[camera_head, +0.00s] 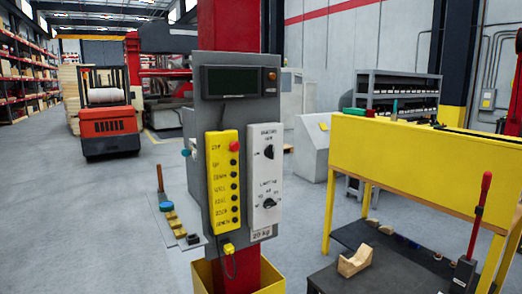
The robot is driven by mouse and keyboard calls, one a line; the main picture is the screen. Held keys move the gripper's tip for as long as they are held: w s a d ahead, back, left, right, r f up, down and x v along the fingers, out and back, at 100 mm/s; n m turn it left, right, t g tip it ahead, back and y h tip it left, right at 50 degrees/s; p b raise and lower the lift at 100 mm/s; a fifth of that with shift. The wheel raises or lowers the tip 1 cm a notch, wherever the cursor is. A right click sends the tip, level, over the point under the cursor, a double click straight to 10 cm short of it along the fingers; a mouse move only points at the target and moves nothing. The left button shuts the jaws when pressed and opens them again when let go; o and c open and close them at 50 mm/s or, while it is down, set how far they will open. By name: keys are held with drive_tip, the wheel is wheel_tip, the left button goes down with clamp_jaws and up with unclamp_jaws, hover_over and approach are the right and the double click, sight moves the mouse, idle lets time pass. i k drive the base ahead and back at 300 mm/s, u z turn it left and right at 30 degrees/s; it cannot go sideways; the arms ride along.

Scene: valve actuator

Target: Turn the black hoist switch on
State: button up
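A grey control box (237,120) is mounted on a red post in the middle of the head view. On its right half is a white panel (265,178) with two black rotary switches. The upper black switch (269,152) sits under a small printed label. The lower black switch (268,203) has several marks around it. The lettering is too small to read surely, so I cannot tell which one is the hoist switch. I also cannot tell either knob's setting with certainty. My gripper is not in view.
A yellow button pendant (221,185) with a red top button hangs left of the white panel. A side plate with a lever (160,180) juts out left. A yellow-framed bench (420,160) and a red-handled lever (481,215) stand right. A forklift (108,120) is behind left.

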sight(269, 151)
drive_tip(key=u, duration=0.2)
drive_tip(key=i, duration=0.8)
drive_tip(key=u, duration=0.45)
drive_tip(key=i, duration=0.8)
drive_tip(key=u, duration=0.2)
